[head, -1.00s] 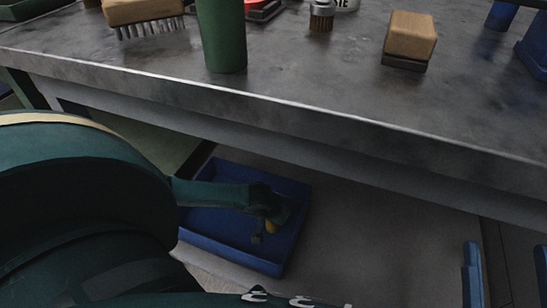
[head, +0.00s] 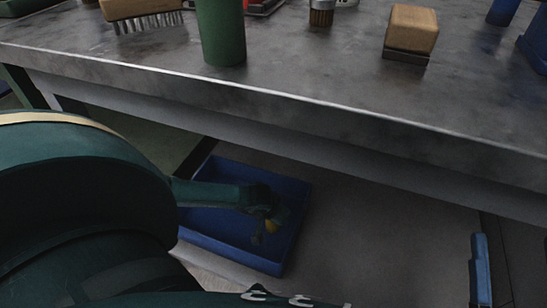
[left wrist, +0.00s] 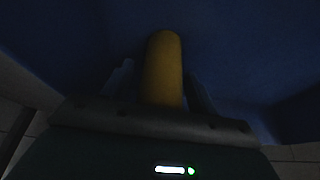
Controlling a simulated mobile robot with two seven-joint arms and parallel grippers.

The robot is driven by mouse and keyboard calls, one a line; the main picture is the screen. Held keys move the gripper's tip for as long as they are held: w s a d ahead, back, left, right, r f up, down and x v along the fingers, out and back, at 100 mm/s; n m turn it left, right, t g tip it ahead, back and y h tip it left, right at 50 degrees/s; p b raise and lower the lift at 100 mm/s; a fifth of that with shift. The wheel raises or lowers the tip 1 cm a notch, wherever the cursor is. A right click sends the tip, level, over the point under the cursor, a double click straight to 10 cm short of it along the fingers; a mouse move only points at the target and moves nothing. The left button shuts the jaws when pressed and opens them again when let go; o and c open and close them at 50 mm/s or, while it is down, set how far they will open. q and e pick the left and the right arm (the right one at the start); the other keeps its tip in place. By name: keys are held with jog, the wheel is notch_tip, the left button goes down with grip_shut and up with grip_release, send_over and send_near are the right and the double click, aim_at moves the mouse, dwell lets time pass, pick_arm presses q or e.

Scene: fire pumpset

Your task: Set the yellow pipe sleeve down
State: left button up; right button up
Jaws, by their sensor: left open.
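The yellow pipe sleeve (head: 271,226) is in the blue tray (head: 215,247) below the workbench, mostly hidden by my left gripper (head: 266,222). In the left wrist view the sleeve (left wrist: 163,70) shows as a yellow cylinder against the dark blue tray. The fingers of my left gripper (left wrist: 162,88) are open, one on either side of the sleeve. Whether a finger still touches it is too dark to tell. My right gripper is not in view.
A blue upright part (head: 481,270) stands at lower right. The surface right of the tray is bare.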

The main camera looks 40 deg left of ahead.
pick_arm(q)
jog(key=shift+r, duration=0.45)
jog(key=p+v, duration=0.3)
jog(key=v, duration=0.2)
jog(key=shift+r, duration=0.2)
jog(key=p+v, duration=0.3)
jog(key=v, duration=0.3)
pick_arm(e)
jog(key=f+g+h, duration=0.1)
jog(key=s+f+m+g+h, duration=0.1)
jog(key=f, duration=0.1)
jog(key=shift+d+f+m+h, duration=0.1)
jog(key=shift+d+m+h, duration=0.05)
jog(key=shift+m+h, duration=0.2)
pick_arm(q)
jog(key=shift+s, duration=0.1)
